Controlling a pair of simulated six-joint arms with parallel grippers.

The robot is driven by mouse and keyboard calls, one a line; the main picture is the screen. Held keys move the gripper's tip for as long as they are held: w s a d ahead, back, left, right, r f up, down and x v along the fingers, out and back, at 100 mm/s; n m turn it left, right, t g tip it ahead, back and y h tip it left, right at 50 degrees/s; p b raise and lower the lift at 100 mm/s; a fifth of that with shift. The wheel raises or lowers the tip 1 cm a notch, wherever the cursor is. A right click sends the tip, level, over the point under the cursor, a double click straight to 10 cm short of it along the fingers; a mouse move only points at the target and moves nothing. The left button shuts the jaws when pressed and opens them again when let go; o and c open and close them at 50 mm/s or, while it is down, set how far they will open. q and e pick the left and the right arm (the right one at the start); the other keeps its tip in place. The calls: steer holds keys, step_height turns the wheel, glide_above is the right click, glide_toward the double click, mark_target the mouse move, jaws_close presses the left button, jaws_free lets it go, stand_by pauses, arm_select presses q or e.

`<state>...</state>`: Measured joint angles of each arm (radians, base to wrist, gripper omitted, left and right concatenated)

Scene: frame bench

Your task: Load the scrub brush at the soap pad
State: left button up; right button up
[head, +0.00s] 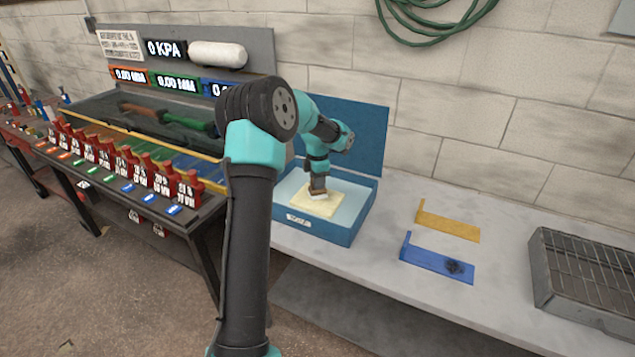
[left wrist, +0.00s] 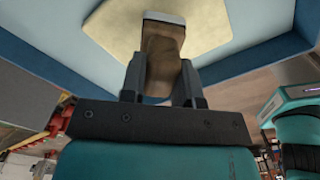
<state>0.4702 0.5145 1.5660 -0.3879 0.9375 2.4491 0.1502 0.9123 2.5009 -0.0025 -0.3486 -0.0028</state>
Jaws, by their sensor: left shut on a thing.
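My left gripper (left wrist: 160,88) is shut on the scrub brush (left wrist: 163,50), a brown block with a pale face at its far end. In the head view the brush (head: 317,187) points down over the pale yellow soap pad (head: 325,203). Its lower end is at the pad and looks to touch it, though I cannot be sure of contact. The pad (left wrist: 110,35) lies inside an open blue box (head: 330,231) with a raised lid. My right gripper is not in view.
A yellow bracket (head: 450,227) and a blue bracket (head: 440,262) with a dark smudge lie on the grey bench to the right. A metal grated tray (head: 590,280) stands at the far right. A rack of red-topped pieces (head: 125,165) stands left.

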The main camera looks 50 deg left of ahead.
arm_select(q)
steer(key=shift+r, duration=3.1)
